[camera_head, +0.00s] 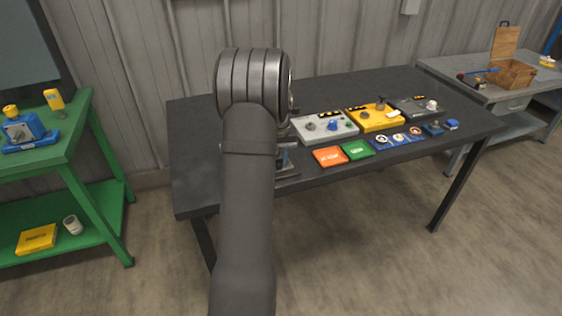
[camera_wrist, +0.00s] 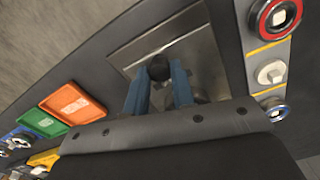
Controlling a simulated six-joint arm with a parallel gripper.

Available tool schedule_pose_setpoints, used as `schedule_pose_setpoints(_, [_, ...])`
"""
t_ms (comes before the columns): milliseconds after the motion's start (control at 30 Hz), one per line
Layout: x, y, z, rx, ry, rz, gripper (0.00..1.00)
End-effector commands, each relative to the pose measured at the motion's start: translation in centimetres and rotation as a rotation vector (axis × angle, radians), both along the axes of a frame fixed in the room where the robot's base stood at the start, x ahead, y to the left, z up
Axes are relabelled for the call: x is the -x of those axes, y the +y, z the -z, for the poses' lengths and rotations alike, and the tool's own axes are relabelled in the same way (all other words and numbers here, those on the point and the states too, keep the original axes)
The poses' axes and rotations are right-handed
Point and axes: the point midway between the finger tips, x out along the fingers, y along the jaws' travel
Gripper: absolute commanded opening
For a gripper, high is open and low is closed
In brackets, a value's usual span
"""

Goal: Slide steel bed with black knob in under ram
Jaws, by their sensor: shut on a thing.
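In the wrist view, the steel bed (camera_wrist: 197,50) is a flat grey metal plate on the dark table. Its black knob (camera_wrist: 158,68) stands up between the two blue fingers of my gripper (camera_wrist: 158,80). The fingers are shut on the knob, one on each side. In the head view, part of the bed (camera_head: 287,174) shows just right of my arm, near the table's front edge. My arm hides the rest of it and most of my gripper. I cannot make out the ram clearly in either view.
An orange tray (camera_head: 329,156) and a green tray (camera_head: 357,150) lie right of the bed. Behind them stand a grey panel (camera_head: 324,127) and a yellow panel (camera_head: 375,118) with knobs. In the wrist view, a grey strip with round fittings (camera_wrist: 271,72) runs close beside the bed.

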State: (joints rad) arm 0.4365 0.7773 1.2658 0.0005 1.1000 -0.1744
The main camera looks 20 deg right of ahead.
Motion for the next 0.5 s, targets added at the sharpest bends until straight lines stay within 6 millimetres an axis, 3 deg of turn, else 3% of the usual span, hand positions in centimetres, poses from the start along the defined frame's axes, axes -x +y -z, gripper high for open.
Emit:
schedule_pose_setpoints(300, [-6.3,0.0,0.0,0.003,-0.003,-0.003,0.0])
schedule_pose_setpoints(500, [-8.5,-0.1,0.0,0.003,-0.002,-0.001,0.0])
